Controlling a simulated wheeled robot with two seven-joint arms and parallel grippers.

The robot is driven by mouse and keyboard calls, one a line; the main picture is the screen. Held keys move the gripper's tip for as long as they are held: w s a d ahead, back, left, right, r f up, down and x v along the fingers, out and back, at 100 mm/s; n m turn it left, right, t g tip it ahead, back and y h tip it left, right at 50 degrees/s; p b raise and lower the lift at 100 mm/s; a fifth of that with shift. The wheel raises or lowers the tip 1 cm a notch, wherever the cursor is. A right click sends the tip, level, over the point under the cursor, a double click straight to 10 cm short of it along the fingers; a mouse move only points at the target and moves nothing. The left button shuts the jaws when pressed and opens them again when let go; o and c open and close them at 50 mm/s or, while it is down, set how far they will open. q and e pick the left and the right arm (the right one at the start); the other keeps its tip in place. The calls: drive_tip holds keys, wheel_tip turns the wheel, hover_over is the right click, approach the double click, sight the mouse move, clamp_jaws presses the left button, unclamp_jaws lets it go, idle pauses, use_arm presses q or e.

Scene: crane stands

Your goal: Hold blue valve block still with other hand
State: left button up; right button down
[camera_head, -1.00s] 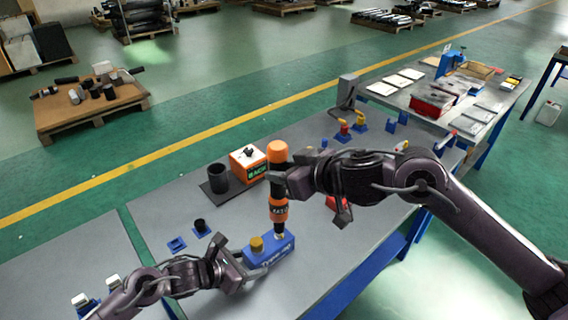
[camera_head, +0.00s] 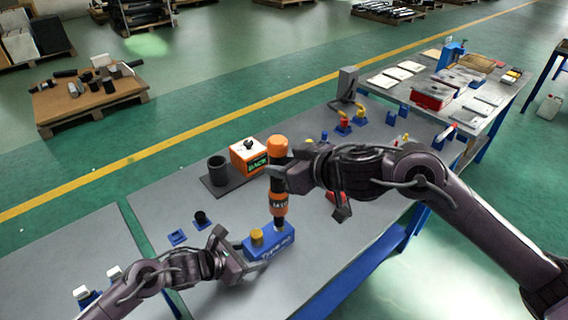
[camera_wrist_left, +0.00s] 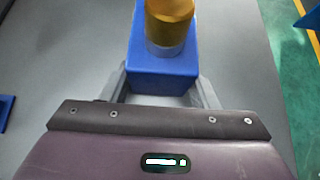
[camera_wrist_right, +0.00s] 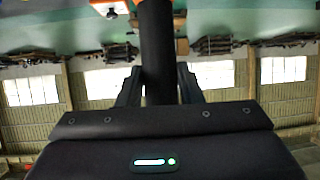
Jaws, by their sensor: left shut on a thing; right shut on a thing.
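The blue valve block (camera_head: 275,246) sits on the grey table, with a yellow-brown cap (camera_head: 257,237) on its left end. My left gripper (camera_head: 241,250) is shut on the block's left end; the left wrist view shows its fingers (camera_wrist_left: 162,90) on either side of the blue body. My right gripper (camera_head: 284,178) is shut on an upright orange and black power tool (camera_head: 278,152). The tool's lower tip stands at the top of the block's right part; whether it touches cannot be told. In the right wrist view the tool's dark body (camera_wrist_right: 157,60) lies between the fingers.
An orange-white box (camera_head: 248,157) and a black cup (camera_head: 217,170) stand on a dark plate behind the tool. Small blue holders (camera_head: 178,237) lie at the left. A red item (camera_head: 340,207) lies near my right arm. Bare table lies in front of the block.

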sight(285, 150)
drive_tip(key=shift+f, duration=0.7)
idle(1.1)
use_arm(q)
drive_tip(key=shift+r, duration=0.1)
use_arm(e)
drive_tip(key=shift+f, duration=0.35)
idle(2.5)
drive_tip(key=shift+r, duration=2.9)
use_arm(q)
drive_tip(key=o, duration=1.2)
drive_tip(key=shift+o, duration=0.2)
